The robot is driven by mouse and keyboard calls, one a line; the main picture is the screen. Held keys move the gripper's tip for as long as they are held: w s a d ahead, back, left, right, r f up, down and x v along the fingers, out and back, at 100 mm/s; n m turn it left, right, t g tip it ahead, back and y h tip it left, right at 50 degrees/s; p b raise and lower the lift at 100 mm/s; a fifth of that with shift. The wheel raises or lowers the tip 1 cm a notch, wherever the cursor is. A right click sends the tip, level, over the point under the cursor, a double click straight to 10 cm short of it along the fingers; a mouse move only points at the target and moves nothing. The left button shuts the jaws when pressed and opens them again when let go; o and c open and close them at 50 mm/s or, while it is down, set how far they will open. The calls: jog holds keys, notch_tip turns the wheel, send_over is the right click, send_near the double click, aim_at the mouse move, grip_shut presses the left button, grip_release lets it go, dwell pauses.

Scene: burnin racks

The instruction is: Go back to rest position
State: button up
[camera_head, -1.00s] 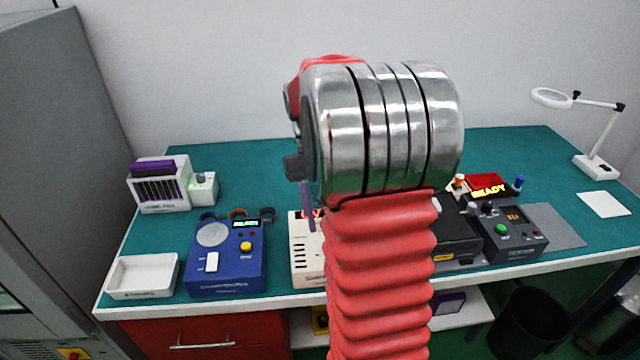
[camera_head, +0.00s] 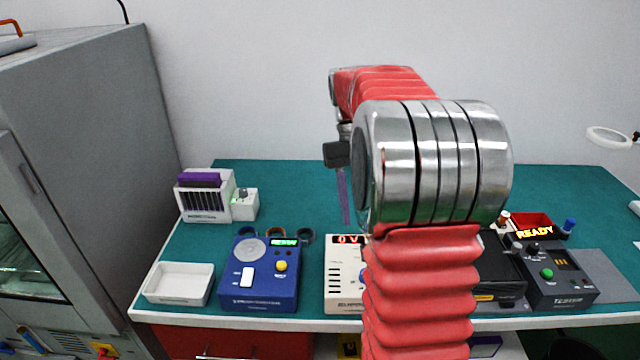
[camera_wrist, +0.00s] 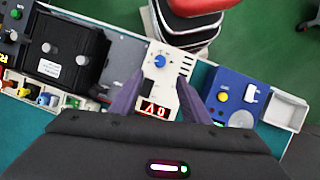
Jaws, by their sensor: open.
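My gripper (camera_wrist: 160,102) shows in the wrist view as two purple fingers held apart, with nothing between them but the white supply unit (camera_wrist: 172,70) below. In the head view my gripper (camera_head: 345,195) hangs over the bench, left of the silver arm joint, with a purple finger pointing down; part of it is hidden by my arm. My red and silver arm stands bent in front of the bench. The supply unit (camera_head: 345,285) reads "0 V" on its red display and is partly hidden by my arm.
The teal bench (camera_head: 290,190) carries a blue device (camera_head: 258,285) reading READY, a white tray (camera_head: 178,284), a slotted rack (camera_head: 204,197), a black unit (camera_head: 497,270) and a dark tester (camera_head: 555,280). A grey cabinet (camera_head: 90,130) stands at left. The bench's back middle is clear.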

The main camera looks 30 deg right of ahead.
jog(key=a+f+t+h, duration=0.1)
jog(key=a+f+t, duration=0.2)
jog(key=f, duration=0.2)
jog(key=s+a+r+n+t, duration=0.1)
jog(key=s+a+t, duration=0.1)
jog(key=a, duration=0.5)
jog(key=s+a+r+n+t, duration=0.1)
jog(key=s+a+n+t, duration=0.1)
jog(key=s+a, duration=0.3)
jog(key=s+a+r+n+t, duration=0.1)
jog(key=s+a+t, duration=0.2)
jog(key=a, duration=0.6)
jog(key=shift+s+a+r+n, duration=0.25)
jog(key=shift+r+n, duration=0.05)
